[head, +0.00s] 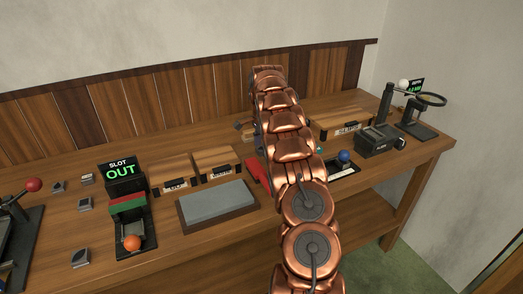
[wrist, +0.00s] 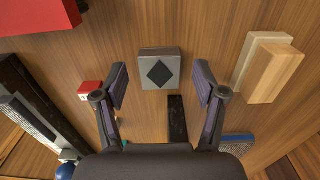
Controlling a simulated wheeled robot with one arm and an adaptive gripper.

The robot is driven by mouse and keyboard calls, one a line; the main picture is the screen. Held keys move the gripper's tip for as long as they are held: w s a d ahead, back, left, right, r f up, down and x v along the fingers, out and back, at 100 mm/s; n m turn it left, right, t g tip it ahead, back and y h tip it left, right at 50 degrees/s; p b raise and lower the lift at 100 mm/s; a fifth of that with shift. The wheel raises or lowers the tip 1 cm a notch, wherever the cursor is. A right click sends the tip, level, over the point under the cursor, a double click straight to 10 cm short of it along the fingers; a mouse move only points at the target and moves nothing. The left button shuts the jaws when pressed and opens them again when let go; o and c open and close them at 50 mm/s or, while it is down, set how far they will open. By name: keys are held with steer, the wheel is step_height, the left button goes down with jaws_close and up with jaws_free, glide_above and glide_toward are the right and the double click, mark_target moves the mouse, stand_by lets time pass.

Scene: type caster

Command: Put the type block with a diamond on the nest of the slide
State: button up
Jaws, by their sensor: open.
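The type block with a diamond (wrist: 160,70) lies on the wooden bench in the wrist view, a grey square block with a black diamond on its top face. My gripper (wrist: 161,78) is open, its two fingers apart on either side of the block in the picture, with nothing held. The height between fingers and block is hard to tell. In the head view my arm hides the gripper and this block. A dark slide (head: 132,225) with an orange knob (head: 132,243) stands at the left under a "SLOT OUT" sign (head: 123,172); its nest cannot be made out clearly.
Around the block are pale wooden pieces (wrist: 268,66), a black strip (wrist: 177,120), a small red-and-white piece (wrist: 89,92) and a larger red thing (wrist: 38,14). Several small grey blocks (head: 85,205) and a grey stone slab (head: 216,202) lie on the bench.

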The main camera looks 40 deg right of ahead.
steer(key=shift+f, duration=0.1)
jaws_close()
stand_by(0.6)
